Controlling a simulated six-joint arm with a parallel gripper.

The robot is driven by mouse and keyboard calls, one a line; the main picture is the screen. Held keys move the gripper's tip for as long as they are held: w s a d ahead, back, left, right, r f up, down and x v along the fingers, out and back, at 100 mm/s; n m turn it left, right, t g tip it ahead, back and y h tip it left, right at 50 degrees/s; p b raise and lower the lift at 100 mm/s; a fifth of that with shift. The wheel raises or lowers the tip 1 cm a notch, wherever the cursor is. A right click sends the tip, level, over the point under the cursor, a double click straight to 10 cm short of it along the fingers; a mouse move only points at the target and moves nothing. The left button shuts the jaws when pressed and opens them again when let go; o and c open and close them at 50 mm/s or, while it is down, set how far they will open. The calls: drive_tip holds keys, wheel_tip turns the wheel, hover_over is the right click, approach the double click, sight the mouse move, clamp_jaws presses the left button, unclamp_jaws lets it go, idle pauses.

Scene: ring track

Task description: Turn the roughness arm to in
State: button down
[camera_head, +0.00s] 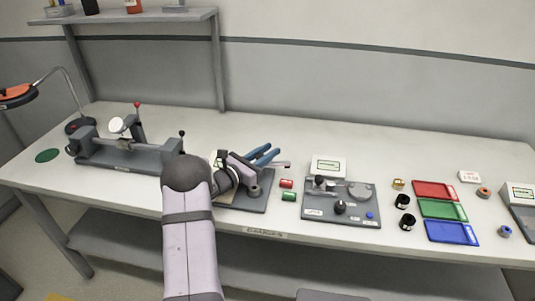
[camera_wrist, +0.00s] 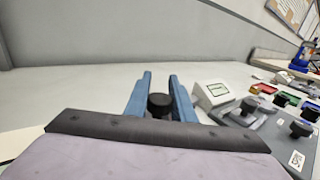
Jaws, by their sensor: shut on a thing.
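My gripper (camera_head: 266,153) has blue fingers and reaches over a grey fixture plate (camera_head: 240,203) left of the table's middle. In the wrist view my gripper (camera_wrist: 160,80) is shut on a black knob (camera_wrist: 160,105), which sits between the two fingers. The knob seems to be the handle of the roughness arm; the arm beneath it is hidden by my wrist. A short grey bar (camera_head: 286,163) sticks out just right of the fingers in the head view. I cannot tell how far the arm is turned.
A red cylinder (camera_head: 286,183) and a green cylinder (camera_head: 289,197) lie right of the fixture. A grey instrument plate (camera_head: 318,213) with a display box (camera_head: 328,166) stands farther right, before red, green and blue trays (camera_head: 452,231). A long clamp bench (camera_head: 125,157) stands left.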

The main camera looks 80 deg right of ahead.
drive_tip(key=c, duration=1.5)
unclamp_jaws()
drive_tip(key=shift+r, duration=0.1)
wheel_tip(320, 180, up, 10)
drive_tip(key=shift+f+b, duration=0.1)
drive_tip(key=shift+b, duration=0.35)
